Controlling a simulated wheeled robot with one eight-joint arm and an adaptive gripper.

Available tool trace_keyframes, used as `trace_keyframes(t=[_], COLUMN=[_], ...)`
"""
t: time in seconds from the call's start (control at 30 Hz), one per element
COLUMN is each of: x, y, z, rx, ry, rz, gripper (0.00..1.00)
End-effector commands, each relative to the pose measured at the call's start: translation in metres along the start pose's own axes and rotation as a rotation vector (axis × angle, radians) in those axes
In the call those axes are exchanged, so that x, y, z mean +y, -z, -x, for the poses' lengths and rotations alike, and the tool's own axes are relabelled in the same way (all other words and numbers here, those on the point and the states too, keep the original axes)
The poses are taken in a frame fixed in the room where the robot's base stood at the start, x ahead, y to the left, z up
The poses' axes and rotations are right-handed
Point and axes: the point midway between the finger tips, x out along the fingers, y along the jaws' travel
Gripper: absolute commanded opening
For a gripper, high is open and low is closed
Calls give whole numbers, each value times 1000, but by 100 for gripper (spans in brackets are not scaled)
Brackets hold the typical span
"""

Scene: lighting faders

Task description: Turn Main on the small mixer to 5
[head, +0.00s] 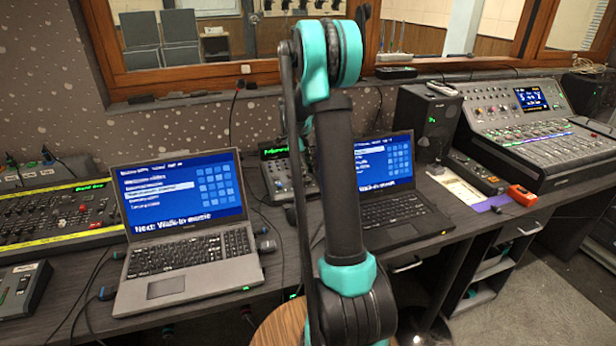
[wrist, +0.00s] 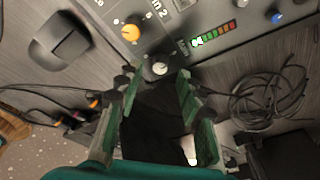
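In the wrist view the small mixer (wrist: 205,15) is a grey panel with an orange knob (wrist: 131,33), an "In 2" label and a lit level meter (wrist: 214,34). A pale-topped knob (wrist: 160,68) sits at its edge beside a small label that seems to read "Main". My gripper (wrist: 157,76) is open, with a green-and-black finger on each side of this knob. Whether the fingers touch it I cannot tell. The knob's setting is too small to read. In the head view my arm hides my gripper.
A coiled black cable (wrist: 268,95) lies right of the fingers in the wrist view, and a dark rounded object (wrist: 60,42) lies upper left. In the head view two laptops (head: 190,280) (head: 405,215), a large console (head: 530,130) and a lighting desk (head: 60,215) crowd the desk.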

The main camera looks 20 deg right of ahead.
Motion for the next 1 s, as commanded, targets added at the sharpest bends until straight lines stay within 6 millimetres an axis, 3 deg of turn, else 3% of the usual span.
trace_keyframes(t=[0.2,0.43,0.6,1.0], x=[0,0,0,3], y=[0,0,0,1], z=[46,82,94,95], rx=[0,0,0,-4], ry=[0,0,0,2], rz=[0,1,1,19], gripper=[37,37,37,37])
